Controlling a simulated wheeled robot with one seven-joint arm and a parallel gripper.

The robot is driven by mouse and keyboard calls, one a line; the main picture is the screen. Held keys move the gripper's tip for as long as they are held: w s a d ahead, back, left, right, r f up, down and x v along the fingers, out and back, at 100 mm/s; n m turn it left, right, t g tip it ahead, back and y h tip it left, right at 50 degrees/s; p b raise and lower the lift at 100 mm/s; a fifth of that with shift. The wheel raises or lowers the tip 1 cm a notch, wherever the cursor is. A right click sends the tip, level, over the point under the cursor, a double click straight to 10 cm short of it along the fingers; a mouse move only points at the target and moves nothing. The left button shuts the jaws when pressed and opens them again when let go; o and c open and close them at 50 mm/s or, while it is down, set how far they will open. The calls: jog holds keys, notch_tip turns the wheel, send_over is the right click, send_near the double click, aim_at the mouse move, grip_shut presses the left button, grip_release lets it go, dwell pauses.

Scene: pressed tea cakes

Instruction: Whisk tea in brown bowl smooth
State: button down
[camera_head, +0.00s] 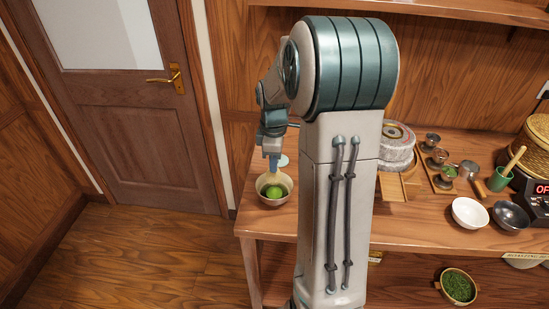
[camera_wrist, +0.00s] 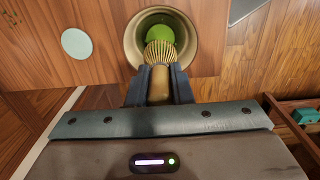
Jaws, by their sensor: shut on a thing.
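The brown bowl (camera_head: 284,183) stands near the left end of the wooden counter, with green tea (camera_head: 274,191) in it. My gripper (camera_head: 272,158) is just above the bowl. In the wrist view my gripper (camera_wrist: 159,82) is shut on the handle of a bamboo whisk (camera_wrist: 160,54). The whisk's tines point into the bowl (camera_wrist: 133,40) and overlap the lower edge of the green tea (camera_wrist: 161,40). I cannot tell whether the tines touch the tea.
A pale round disc (camera_wrist: 77,43) lies beside the bowl. To the right on the counter (camera_head: 420,232) are a stone mill (camera_head: 397,143), small metal cups (camera_head: 440,157), a white bowl (camera_head: 469,213), a black bowl (camera_head: 510,215) and a green cup (camera_head: 498,180). The counter's left edge is close to the bowl.

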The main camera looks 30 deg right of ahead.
aim_at(274, 177)
jog(key=shift+f+b, duration=2.25)
jog(key=shift+f, duration=1.35)
